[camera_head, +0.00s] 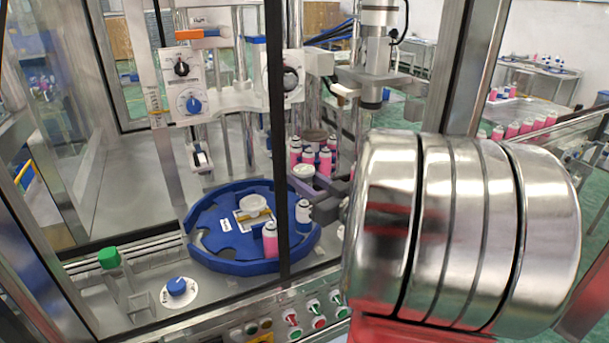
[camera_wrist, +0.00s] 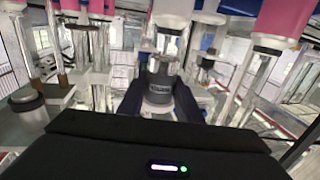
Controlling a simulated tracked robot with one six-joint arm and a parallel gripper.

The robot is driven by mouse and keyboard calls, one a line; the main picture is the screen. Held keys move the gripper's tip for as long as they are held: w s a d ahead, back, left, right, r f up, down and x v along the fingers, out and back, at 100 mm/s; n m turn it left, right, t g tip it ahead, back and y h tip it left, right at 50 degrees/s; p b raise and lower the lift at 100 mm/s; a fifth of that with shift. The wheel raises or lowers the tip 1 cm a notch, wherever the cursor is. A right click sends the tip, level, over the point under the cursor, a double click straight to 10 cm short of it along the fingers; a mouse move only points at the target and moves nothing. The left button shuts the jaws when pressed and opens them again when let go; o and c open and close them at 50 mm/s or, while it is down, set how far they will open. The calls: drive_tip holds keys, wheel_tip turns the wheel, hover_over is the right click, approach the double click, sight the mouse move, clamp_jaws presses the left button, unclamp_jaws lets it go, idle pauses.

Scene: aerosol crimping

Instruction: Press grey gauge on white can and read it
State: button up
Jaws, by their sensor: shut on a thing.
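My gripper (camera_head: 311,188) is shut on the grey gauge, with its dark fingers on both sides of it. The gauge (camera_wrist: 160,82) shows in the middle of the wrist view with a small pale label. A round pale top (camera_head: 303,172) between the fingers in the head view seems to be its face; no reading can be made out. The wrist view looks upside down. A white can (camera_wrist: 173,14) shows at its top edge, beyond the gauge. I cannot tell whether gauge and can touch. In the head view I cannot make out that can.
A blue turntable (camera_head: 205,258) carries a pink can (camera_head: 270,240) and a white cup (camera_head: 254,204). A blue can (camera_head: 303,214) stands close to my fingers. Several pink cans (camera_head: 308,160) stand behind. A dark frame post (camera_head: 278,130) and metal columns narrow the room.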

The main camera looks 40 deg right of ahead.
sight(305, 200)
drive_tip(key=shift+f, duration=0.75)
drive_tip(key=shift+f, duration=1)
idle(2.2)
drive_tip(key=shift+r, duration=2.55)
drive_tip(key=shift+s, duration=0.15)
drive_tip(key=s+a, duration=0.1)
drive_tip(key=s, duration=1.5)
drive_tip(key=shift+s+a, duration=0.15)
drive_tip(key=shift+s, duration=0.25)
